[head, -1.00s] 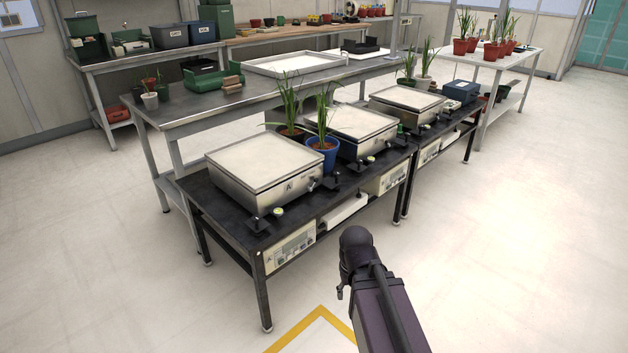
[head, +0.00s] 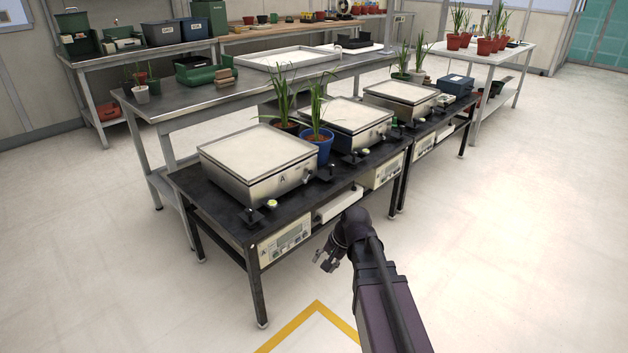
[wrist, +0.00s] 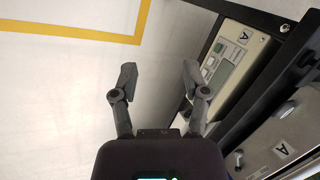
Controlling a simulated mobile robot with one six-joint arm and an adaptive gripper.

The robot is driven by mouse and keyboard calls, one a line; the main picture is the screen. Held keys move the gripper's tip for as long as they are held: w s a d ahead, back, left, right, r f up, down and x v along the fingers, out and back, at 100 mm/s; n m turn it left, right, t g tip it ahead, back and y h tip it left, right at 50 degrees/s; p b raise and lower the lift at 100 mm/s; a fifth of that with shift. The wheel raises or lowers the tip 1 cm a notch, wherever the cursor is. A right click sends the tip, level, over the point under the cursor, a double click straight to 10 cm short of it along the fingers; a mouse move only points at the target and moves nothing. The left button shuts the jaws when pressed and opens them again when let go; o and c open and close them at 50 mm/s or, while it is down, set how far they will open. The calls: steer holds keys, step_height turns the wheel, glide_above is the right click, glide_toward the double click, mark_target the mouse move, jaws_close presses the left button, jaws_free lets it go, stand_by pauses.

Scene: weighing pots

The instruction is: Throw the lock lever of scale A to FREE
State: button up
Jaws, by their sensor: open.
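Scale A (head: 258,160) is a steel box with a pale top plate at the near end of the black table, and an "A" label on its front. A small knob or lever (head: 307,177) shows on its front face, right of the label; its setting is too small to read. In the wrist view, scale A's front (wrist: 300,128) is at the lower right, with a metal knob (wrist: 285,108) beside its label. My gripper (head: 325,263) is open and empty in front of the table, below the tabletop; its parted fingers show in the wrist view (wrist: 158,78).
A display unit marked A (head: 285,247) hangs under the table's front edge. Black fittings (head: 252,216) stand on the tabletop beside scale A. A blue pot (head: 319,147) with a plant stands behind it, near a second scale (head: 345,122). The floor in front is clear.

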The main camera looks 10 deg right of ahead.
steer(key=w+m+t+y+b, duration=0.35)
steer(key=w+m, duration=0.25)
steer(key=w, duration=0.4)
steer(key=m+t+y+b, duration=0.4)
steer(key=m+t+b, duration=0.3)
steer(key=m, duration=1)
glide_toward(308, 176)
steer(key=shift+t, duration=0.45)
steer(key=v, duration=0.1)
steer(key=p+v, duration=0.1)
steer(key=v, duration=0.1)
steer(key=d+v, duration=0.1)
steer(key=v, duration=0.1)
steer(key=shift+w, duration=0.25)
steer(key=x, duration=1.3)
steer(key=shift+w+a+r, duration=0.15)
steer(key=shift+w+a, duration=0.1)
